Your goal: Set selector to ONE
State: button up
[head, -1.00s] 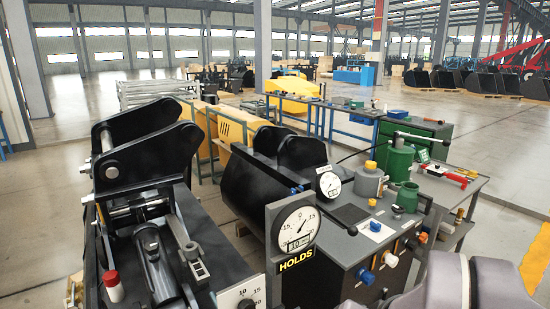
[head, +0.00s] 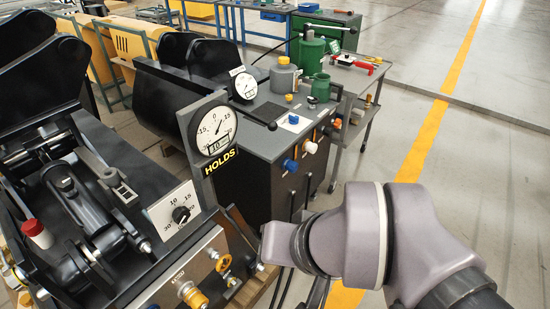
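I cannot tell for sure which control is the selector, and no mark reading ONE is legible. A black round knob (head: 180,214) sits on a white plate with numbers such as 10, 15 and 30. Below it on the front panel are an orange handle (head: 222,262) and a brass fitting (head: 190,295). A blue knob (head: 290,165) and a white-and-orange knob (head: 311,147) are on the grey cabinet's front. My grey arm fills the lower right, right of the panel. My gripper is not visible.
A gauge (head: 215,130) on a post marked HOLDS stands between the black machine and the grey cabinet (head: 262,148). A second gauge (head: 245,86), a grey canister (head: 284,78) and a green can (head: 320,88) stand on the cabinet. Floor at right is open, with a yellow line (head: 425,140).

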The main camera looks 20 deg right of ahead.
aim_at(293, 119)
jog(key=i+l+z, duration=0.1)
jog(key=i+l, duration=0.3)
jog(key=i+l+z, duration=0.1)
jog(key=i+l, duration=0.2)
jog(key=i, duration=0.2)
jog(key=i+l+z, duration=0.1)
jog(key=i+l, duration=0.2)
jog(key=i, duration=0.15)
jog(key=i+l+z, duration=0.1)
jog(key=i+l, duration=0.2)
jog(key=i, duration=0.2)
jog(key=i+l+z, duration=0.1)
jog(key=i+l, duration=0.15)
jog(key=i, duration=0.2)
